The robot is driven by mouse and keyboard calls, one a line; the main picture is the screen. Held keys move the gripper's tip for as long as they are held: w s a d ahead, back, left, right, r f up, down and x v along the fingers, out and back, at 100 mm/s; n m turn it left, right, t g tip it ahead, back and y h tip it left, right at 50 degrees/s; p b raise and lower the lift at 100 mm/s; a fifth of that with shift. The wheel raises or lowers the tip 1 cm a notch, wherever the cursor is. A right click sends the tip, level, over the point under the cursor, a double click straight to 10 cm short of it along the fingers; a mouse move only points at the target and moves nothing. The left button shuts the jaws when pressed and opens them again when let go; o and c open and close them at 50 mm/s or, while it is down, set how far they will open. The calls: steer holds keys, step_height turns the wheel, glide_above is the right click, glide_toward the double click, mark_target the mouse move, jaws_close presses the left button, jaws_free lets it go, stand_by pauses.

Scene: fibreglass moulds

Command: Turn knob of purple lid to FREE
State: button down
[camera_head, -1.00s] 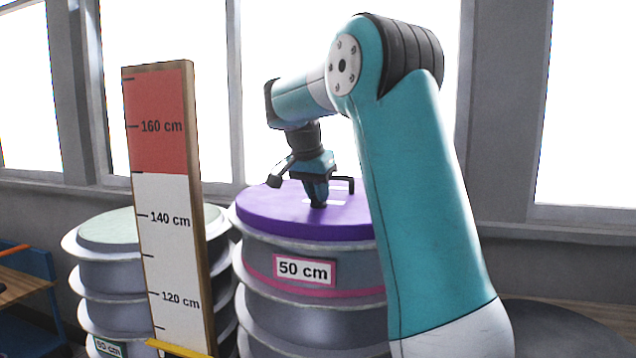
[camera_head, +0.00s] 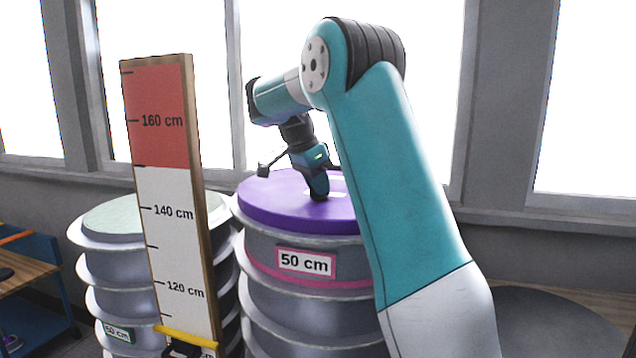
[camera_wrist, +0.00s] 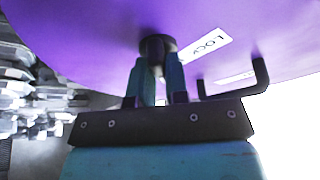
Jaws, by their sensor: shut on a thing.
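The purple lid (camera_head: 265,205) lies on top of a grey ribbed mould stack with a "50 cm" label. In the wrist view the purple lid (camera_wrist: 90,40) fills the upper part. A dark round knob (camera_wrist: 158,43) stands on it, with a white "LOCK" label (camera_wrist: 204,45) beside it. A second white label (camera_wrist: 235,78) is partly hidden, its text unreadable. The knob's pointing direction is not clear.
A tall measuring board (camera_head: 165,190) with red and white bands stands left of the lid. Behind it is another stack with a pale green top (camera_head: 105,222). A wooden bench (camera_head: 25,268) is at far left. Windows line the back wall.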

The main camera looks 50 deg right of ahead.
steer(key=c, duration=1.1)
jaws_free()
steer(key=shift+r, duration=0.1)
steer(key=p+v, duration=0.3)
steer(key=v, duration=0.4)
steer(key=shift+r+p, duration=0.15)
steer(key=shift+p, duration=0.2)
steer(key=shift+a, duration=0.1)
